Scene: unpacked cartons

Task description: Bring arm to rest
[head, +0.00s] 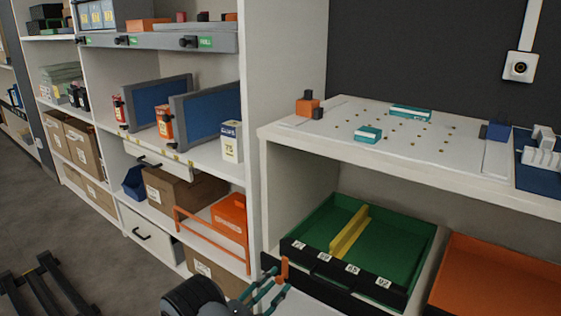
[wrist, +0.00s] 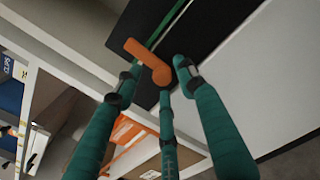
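My gripper (head: 268,290) is at the bottom centre of the head view, low in front of the shelf with the green tray. In the wrist view my gripper (wrist: 157,78) has its teal fingers spread, with a gap between the tips. An orange lever with a round end (wrist: 148,58) shows between and just beyond the fingertips, against a dark panel. I cannot tell whether a finger touches it. The lever also shows upright in the head view (head: 283,268), by the tray's front left corner. I see nothing held.
The green tray (head: 400,243) with a yellow divider stands right of my gripper, beside an orange tray (head: 500,285). A white worktop (head: 340,124) is above them. Shelves with cartons (head: 180,190) and an orange rail frame (head: 210,240) stand left.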

